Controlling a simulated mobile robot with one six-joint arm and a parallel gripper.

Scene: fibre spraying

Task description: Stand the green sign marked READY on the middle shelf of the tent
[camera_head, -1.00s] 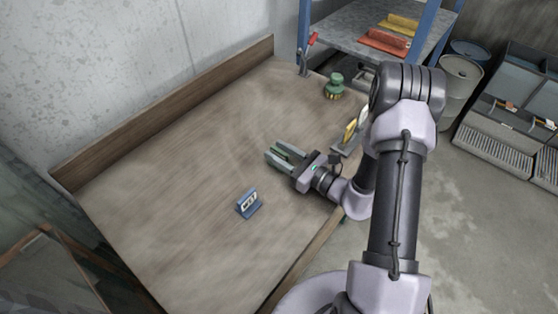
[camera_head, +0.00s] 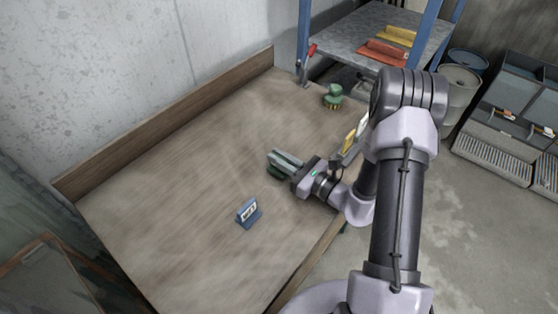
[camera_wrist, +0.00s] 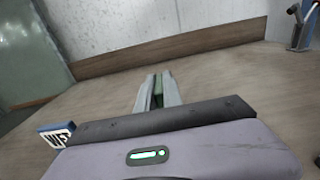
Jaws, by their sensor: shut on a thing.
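My gripper (camera_head: 284,161) is low over the wooden bench, its two grey fingers close together. It is shut on a green thing, most likely the green sign (camera_head: 274,171), which shows as a dark green patch beside and under the fingers. In the wrist view, a thin green strip of the sign (camera_wrist: 157,92) shows between the fingers of my gripper (camera_wrist: 157,86). Its marking is hidden. I cannot tell whether it touches the bench. No shelf of the tent can be made out.
A blue sign (camera_head: 249,213) stands on the bench (camera_head: 180,210), left of my gripper. A green-topped brush (camera_head: 333,96) and a holder with a yellow piece (camera_head: 349,142) are farther back. A blue-posted rack (camera_head: 365,38) stands behind. A translucent panel (camera_head: 50,275) is at lower left.

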